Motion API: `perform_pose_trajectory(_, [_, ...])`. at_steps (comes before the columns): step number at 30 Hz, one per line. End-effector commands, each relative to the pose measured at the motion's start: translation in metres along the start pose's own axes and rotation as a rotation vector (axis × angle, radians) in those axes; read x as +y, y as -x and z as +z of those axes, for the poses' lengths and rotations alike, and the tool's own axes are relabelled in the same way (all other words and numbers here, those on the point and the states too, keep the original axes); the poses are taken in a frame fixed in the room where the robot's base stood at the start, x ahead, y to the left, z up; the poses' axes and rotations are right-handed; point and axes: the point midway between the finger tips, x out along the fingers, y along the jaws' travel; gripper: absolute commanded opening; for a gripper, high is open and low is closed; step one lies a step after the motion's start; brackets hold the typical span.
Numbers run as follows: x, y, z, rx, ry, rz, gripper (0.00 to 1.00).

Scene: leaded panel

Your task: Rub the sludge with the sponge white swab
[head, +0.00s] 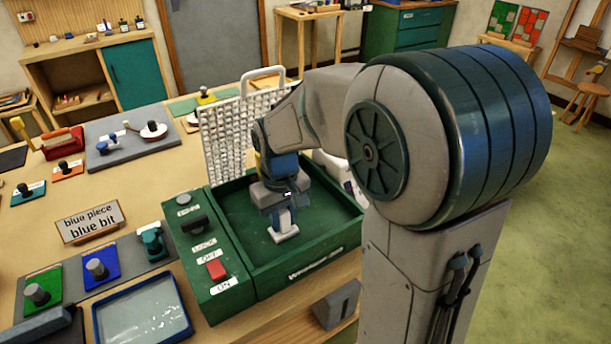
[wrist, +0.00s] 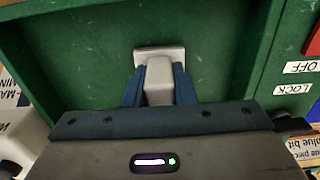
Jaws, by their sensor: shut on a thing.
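My gripper (head: 279,208) is shut on the white swab (head: 285,232) inside the green tray (head: 338,232). In the wrist view, the blue fingers of my gripper (wrist: 158,88) grip both sides of the swab's pale grey-white block (wrist: 159,72). Its wider white end points down at the green floor of the tray. The swab's end looks close to the floor, but I cannot tell if it touches. I cannot make out the sludge clearly; only small pale specks show on the green floor in the wrist view.
A control box with a red ON switch (head: 216,270) and a dark knob (head: 194,225) adjoins the tray's left side. A white grid rack (head: 222,140) stands behind. A blue tray of pale liquid (head: 143,312) and colored pads with knobs lie to the left.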

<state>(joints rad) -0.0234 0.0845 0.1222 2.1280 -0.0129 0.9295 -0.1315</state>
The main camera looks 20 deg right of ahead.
Motion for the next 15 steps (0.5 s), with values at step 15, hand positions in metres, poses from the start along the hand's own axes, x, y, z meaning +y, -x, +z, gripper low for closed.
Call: perform_pose_trajectory(15, [-0.019, -0.001, -0.005, -0.002, -0.019, 0.000, 0.02])
